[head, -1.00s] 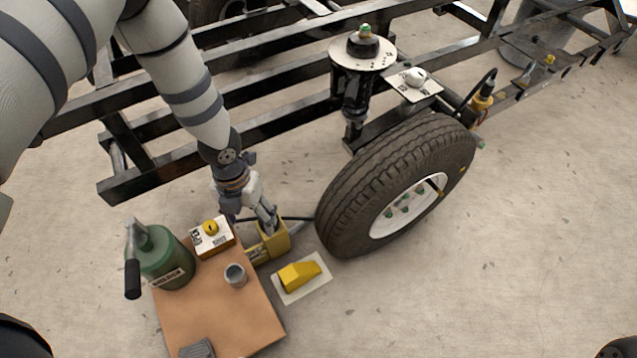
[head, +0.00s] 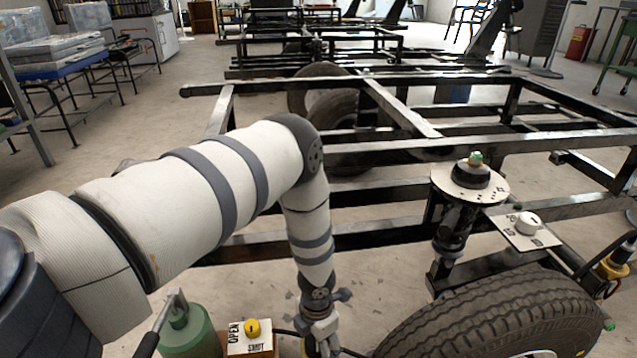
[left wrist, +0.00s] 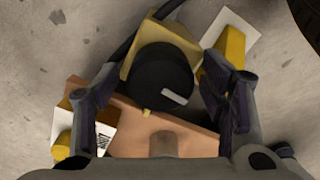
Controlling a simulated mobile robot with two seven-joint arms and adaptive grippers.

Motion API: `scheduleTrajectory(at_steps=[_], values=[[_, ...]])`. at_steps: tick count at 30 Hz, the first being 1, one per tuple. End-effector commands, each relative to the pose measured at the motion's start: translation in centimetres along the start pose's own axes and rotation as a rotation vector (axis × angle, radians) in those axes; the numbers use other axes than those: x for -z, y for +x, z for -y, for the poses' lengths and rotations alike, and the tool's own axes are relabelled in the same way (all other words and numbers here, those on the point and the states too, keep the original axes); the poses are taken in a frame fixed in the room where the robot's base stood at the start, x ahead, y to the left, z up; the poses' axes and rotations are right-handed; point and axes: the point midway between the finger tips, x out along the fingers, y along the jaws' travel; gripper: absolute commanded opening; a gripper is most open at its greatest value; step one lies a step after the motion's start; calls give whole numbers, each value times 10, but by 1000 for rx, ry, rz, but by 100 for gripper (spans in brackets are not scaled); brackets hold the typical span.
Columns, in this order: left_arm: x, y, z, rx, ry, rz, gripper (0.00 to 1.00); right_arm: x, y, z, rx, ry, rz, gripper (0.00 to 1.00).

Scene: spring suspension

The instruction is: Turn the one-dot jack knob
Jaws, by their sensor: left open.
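A round black knob (left wrist: 162,80) with one pale bar mark sits on the yellow jack body (left wrist: 165,28) in the left wrist view. I cannot make out a dot on it. My left gripper (left wrist: 162,88) is open, with one dark finger on each side of the knob; whether they touch it I cannot tell. In the head view my left gripper (head: 322,335) is at the bottom edge, its fingertips cut off. A yellow knob (head: 252,328) on an OPEN/SHUT plate (head: 250,345) stands to its left. My right gripper is not in view.
A green bottle-shaped jack (head: 188,330) with a handle stands at the lower left. The tyre (head: 510,325) is close on the right. The black frame (head: 380,245) runs behind my left arm. A yellow wedge (left wrist: 230,45) lies beside the jack body.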

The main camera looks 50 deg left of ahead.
Motion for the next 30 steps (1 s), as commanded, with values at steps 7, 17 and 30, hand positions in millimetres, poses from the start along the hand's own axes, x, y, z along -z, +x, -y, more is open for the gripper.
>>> scheduleTrajectory(at_steps=[7, 17, 30], values=[[0, -1, 0, 0, 0, 0, 34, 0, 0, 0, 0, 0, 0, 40], [0, 0, 0, 0, -13, -1, 18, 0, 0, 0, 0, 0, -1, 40], [1, 0, 0, 0, -286, -2, 18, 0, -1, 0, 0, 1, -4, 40]])
